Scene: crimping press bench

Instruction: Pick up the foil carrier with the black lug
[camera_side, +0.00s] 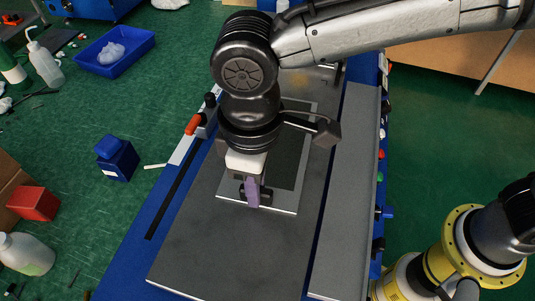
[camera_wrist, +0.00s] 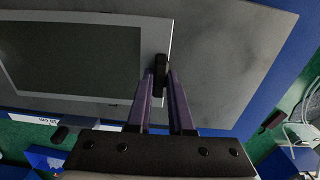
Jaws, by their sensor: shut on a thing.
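The foil carrier (camera_side: 303,160) is a flat, light grey frame around a dark panel. It lies on the press bench's dark grey plate, partly covered by my arm in the side view. In the wrist view the carrier (camera_wrist: 152,40) fills the upper left. Its black lug (camera_wrist: 162,62) stands at the right edge of the frame in that view; in the side view it is at the near edge. My gripper (camera_side: 253,202), with purple fingers, is over the near edge and shut on the lug. In the wrist view the gripper (camera_wrist: 160,80) has its fingertips closed around it.
The grey plate (camera_side: 215,250) is bare in front of the carrier. An orange-handled clamp (camera_side: 194,124) stands at its left edge. A grey rail (camera_side: 345,200) runs along the right. A yellow and black machine (camera_side: 455,255) stands at lower right. Blue and red boxes lie on the green floor at left.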

